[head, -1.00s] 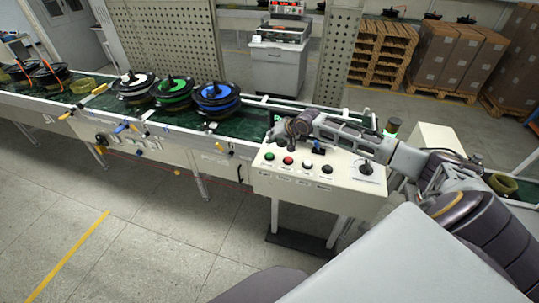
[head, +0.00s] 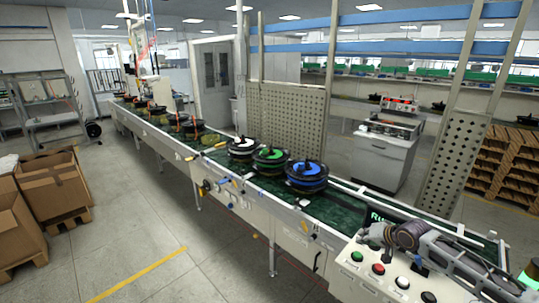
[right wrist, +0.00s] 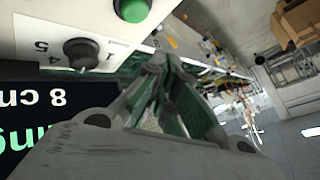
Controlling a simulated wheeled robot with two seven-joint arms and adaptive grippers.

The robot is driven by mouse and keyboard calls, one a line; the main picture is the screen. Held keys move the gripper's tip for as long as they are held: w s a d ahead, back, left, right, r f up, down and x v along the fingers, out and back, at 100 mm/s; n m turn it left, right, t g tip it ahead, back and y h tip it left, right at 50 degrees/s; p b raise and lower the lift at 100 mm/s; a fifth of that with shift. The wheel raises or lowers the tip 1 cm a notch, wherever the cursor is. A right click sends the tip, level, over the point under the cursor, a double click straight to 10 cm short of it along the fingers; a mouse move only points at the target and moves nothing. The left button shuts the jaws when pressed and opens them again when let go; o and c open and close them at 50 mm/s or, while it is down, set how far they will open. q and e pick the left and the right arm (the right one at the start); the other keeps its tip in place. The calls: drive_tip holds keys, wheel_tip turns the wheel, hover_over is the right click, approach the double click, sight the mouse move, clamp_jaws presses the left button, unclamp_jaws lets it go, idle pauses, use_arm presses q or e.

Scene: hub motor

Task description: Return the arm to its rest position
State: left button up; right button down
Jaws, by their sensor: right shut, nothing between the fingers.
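My right arm comes in at the lower right of the head view. Its gripper (head: 376,238) is at the back left corner of the white control panel (head: 345,284), close to a dark screen with green letters (head: 379,217). In the right wrist view the gripper's fingers (right wrist: 160,78) are drawn together with nothing held. A green button (right wrist: 132,9) and a black knob (right wrist: 82,53) on the panel show beside it. My left gripper is not in view.
The conveyor (head: 340,207) runs back to the left with several hub motors, among them a blue one (head: 307,176) and a green one (head: 270,160). Cardboard boxes (head: 50,190) stand at the left. Floor in front of the conveyor is clear.

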drive_tip(key=s+a+f+n+g, duration=0.1)
drive_tip(key=s+a+f+n, duration=0.2)
drive_tip(key=s+a+f, duration=0.35)
drive_tip(key=s+a+f+n+g, duration=0.25)
drive_tip(key=s+a, duration=0.45)
drive_tip(key=a, duration=0.5)
drive_tip(key=s+r+n+g+h, duration=0.2)
drive_tip(key=s, duration=1.8)
wheel_tip(320, 180, down, 35)
drive_tip(key=s+b, duration=0.2)
drive_tip(key=s+d+f+g+b, duration=0.1)
drive_tip(key=s+d+f, duration=0.1)
drive_tip(key=s+f, duration=0.9)
drive_tip(key=s+d+f+g+b, duration=0.1)
drive_tip(key=s+d+f, duration=0.1)
drive_tip(key=s+f, duration=0.9)
drive_tip(key=shift+s+d+h, duration=0.2)
drive_tip(key=shift+h, duration=0.1)
